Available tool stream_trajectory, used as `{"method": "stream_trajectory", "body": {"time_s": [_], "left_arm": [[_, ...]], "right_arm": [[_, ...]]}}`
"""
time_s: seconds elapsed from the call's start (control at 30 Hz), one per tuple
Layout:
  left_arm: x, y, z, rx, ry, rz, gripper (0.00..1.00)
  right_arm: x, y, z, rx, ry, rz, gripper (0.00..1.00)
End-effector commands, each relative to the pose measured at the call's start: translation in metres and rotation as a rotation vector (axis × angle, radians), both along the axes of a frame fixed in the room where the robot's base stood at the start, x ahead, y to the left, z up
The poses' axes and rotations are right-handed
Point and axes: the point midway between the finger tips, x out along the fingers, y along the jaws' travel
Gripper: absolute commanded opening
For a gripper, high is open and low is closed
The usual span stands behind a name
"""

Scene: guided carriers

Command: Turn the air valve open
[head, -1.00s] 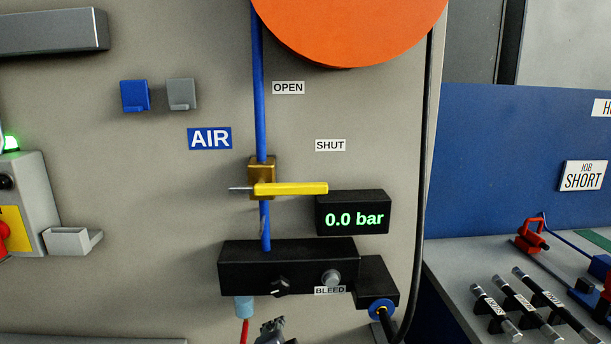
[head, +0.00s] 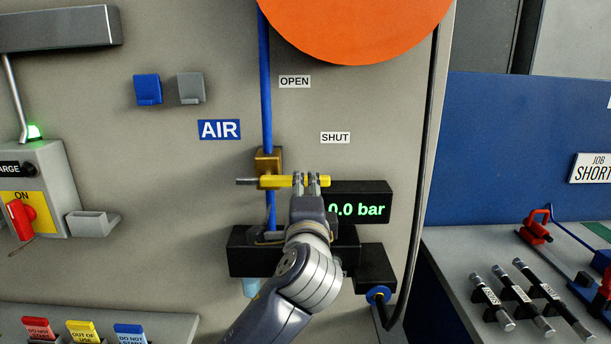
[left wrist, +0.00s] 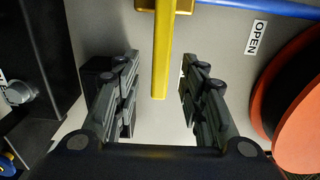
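The air valve is a brass body (head: 268,163) on a blue vertical pipe, with a yellow lever (head: 273,182). The lever lies level, pointing right, below the SHUT label (head: 335,137); the OPEN label (head: 294,82) is higher up. My left gripper (head: 306,182) is at the lever's outer half. In the left wrist view its fingers (left wrist: 158,95) are apart, with the yellow lever (left wrist: 162,55) between them and gaps showing on both sides. The lever's end partly hides behind the fingers in the head view. My right gripper is not in view.
A black display (head: 360,208) reads 0.0 bar just right of my gripper. A black block (head: 240,255) sits below, partly behind my arm. An orange disc (head: 355,30) is above. Blue and grey hooks (head: 148,89) are at upper left. The panel around the labels is clear.

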Motion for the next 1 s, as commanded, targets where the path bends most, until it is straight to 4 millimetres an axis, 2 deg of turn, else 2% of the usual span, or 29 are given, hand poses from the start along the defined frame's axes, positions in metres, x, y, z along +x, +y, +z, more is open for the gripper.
{"method": "stream_trajectory", "body": {"time_s": [0.1,0.33,0.53,0.8,0.83,1.0], "left_arm": [[0.02,0.0,0.003,0.001,0.001,0.002,0.38],[0.047,0.0,0.002,0.001,0.001,0.001,0.38],[0.056,0.0,0.0,-0.001,0.001,0.0,0.38],[0.057,0.0,0.0,-0.001,0.0,-0.001,0.38],[0.057,0.0,0.0,-0.001,0.0,-0.001,0.36],[0.057,0.0,0.0,-0.001,0.0,-0.001,0.0]], "right_arm": [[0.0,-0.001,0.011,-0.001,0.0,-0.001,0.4],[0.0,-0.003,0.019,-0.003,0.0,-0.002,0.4],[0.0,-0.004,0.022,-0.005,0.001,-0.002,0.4],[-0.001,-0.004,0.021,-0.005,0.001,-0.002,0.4],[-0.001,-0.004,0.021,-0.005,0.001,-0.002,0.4],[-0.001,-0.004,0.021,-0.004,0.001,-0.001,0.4]]}}
